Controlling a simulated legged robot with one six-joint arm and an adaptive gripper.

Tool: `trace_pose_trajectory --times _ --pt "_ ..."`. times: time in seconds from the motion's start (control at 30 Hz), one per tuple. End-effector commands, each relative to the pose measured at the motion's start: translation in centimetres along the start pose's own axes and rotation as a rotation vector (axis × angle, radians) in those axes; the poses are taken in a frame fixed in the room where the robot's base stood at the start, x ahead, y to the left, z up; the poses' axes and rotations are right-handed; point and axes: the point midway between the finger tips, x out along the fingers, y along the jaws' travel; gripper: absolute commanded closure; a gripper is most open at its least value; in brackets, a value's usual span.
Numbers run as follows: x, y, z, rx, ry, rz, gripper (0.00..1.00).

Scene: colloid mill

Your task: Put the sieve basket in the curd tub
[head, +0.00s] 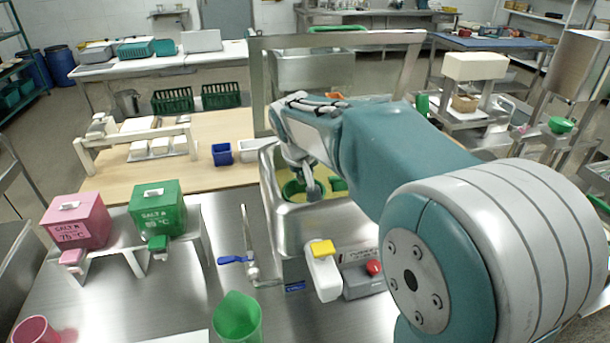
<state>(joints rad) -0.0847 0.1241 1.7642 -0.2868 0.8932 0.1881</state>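A steel tub (325,222) with yellowish contents stands at the centre of the metal bench. It may be the curd tub, but no label on it is readable. Green pieces (338,184) show inside it on both sides of my gripper. They may be parts of the sieve basket; my arm hides too much to tell. My gripper (312,190) points down into the tub's opening, at or among the green pieces. Its fingertips are small and partly hidden, so its opening and any grip cannot be made out.
A pink box (78,228) and a green salt box (158,208) stand on a rack at left. A green jug (238,318) is in front, near a blue-handled tool (236,260). A yellow-topped white block (322,268) and red button (374,267) sit before the tub. A metal frame (335,40) rises behind.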

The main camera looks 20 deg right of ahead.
Motion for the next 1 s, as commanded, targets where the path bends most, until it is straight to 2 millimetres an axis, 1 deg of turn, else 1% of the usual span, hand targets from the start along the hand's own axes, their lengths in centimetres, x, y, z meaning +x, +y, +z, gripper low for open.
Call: trace_pose_trajectory --times 0.23,0.27,0.3,0.33,0.67,0.77,0.87,1.0 --pt "0.1 0.1 0.0 0.001 0.001 -0.001 1.0" --pt "0.1 0.1 0.1 0.001 0.0 -0.001 0.86" --pt "0.1 0.1 0.0 0.001 0.001 -0.001 0.68" --pt "0.1 0.0 0.0 0.001 0.001 -0.001 0.56" --pt "0.1 0.0 0.0 0.001 0.001 -0.001 0.56" --pt "-0.4 0.0 -0.1 0.001 0.003 -0.001 0.56" --pt "-1.6 0.0 -0.1 0.001 0.005 -0.001 0.56" --pt "-4.5 0.0 -0.1 0.0 0.007 -0.002 0.56"
